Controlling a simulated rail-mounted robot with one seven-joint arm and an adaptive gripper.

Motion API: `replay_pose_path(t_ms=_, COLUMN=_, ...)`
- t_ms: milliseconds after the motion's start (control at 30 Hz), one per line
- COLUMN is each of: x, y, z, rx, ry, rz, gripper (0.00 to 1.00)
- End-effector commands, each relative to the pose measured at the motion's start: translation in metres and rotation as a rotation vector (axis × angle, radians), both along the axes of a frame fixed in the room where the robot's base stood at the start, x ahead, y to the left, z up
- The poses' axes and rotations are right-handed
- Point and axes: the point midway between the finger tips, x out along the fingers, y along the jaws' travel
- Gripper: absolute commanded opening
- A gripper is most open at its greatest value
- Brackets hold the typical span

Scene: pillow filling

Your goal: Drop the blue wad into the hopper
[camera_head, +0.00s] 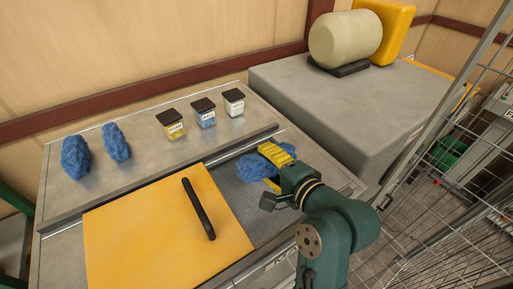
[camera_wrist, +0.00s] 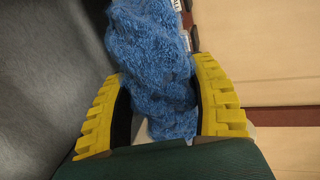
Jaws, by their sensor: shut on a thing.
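My gripper (camera_head: 277,161), with yellow ridged fingers, is shut on a blue wad (camera_head: 255,167). In the wrist view, the wad (camera_wrist: 155,60) is clamped between both fingers and extends beyond their tips. In the head view, the wad is over the dark grey area (camera_head: 235,191) right of the yellow panel, which looks like the hopper opening; its depth and its gap to the wad cannot be told. The yellow panel (camera_head: 140,230) with a black bar handle (camera_head: 198,208) lies left of this area. Two more blue wads (camera_head: 76,158) (camera_head: 116,142) sit on the back shelf at left.
A grey block (camera_head: 335,105) with a cream roller (camera_head: 345,40) stands at back right. A wire fence (camera_head: 450,150) is at right.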

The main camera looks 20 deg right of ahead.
Motion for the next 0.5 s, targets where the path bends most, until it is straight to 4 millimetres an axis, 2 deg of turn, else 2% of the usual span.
replay_pose_path(t_ms=100, x=0.0, y=0.0001, z=0.0004, rx=-0.001, ry=0.0, rz=0.0, gripper=0.21)
replay_pose_path(t_ms=133, x=0.0, y=0.0001, z=0.0004, rx=-0.001, ry=0.0, rz=0.0, gripper=0.64)
replay_pose_path(t_ms=267, x=0.0001, y=0.0003, z=0.0005, rx=-0.001, ry=0.0, rz=0.0, gripper=0.89)
replay_pose_path(t_ms=500, x=0.0001, y=0.0004, z=-0.0001, rx=-0.001, ry=0.002, rz=0.001, gripper=0.89)
